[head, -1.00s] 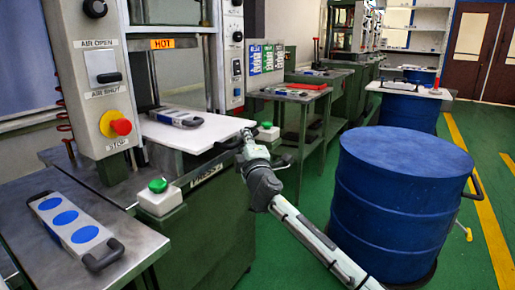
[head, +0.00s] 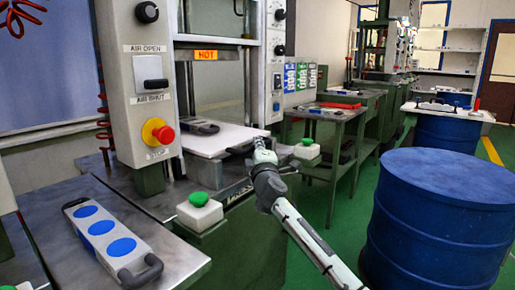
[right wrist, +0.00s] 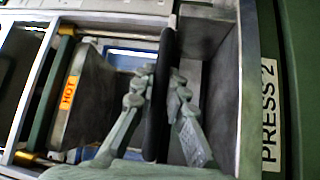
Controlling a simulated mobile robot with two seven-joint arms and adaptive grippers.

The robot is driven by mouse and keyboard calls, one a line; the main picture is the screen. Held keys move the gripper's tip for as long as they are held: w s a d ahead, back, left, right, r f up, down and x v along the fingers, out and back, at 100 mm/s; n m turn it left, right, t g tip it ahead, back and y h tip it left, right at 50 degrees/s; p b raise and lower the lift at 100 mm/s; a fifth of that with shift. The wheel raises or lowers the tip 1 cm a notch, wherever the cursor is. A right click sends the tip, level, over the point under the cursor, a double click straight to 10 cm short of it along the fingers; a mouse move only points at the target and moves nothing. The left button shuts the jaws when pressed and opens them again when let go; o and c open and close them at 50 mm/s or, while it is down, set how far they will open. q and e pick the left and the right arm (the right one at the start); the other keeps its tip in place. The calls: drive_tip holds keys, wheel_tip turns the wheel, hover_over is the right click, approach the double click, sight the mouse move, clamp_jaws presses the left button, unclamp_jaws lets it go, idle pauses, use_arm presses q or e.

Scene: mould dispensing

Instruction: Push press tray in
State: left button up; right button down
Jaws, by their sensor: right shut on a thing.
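The press tray (head: 232,138) is a flat pale plate sticking out of the front of the press, under the HOT label. A grey mould with a dark handle (head: 200,126) lies on it, towards its left side. My right gripper (head: 258,143) is at the tray's front edge. In the right wrist view, its fingers (right wrist: 160,90) are on either side of a black handle bar (right wrist: 158,125), shut on it. The tray handle is mostly hidden by the gripper in the head view. My left gripper is not in view.
A mould with three blue discs (head: 107,238) lies on the metal table at left. A green button box (head: 200,212) stands at the press's front. A red-and-yellow stop button (head: 158,132) is on the control column. A blue drum (head: 440,215) stands at right, with green floor between.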

drive_tip(key=c, duration=1.5)
unclamp_jaws()
drive_tip(key=shift+c, duration=0.2)
drive_tip(key=shift+s, duration=0.1)
drive_tip(key=v, duration=1.2)
drive_tip(key=shift+f, duration=0.1)
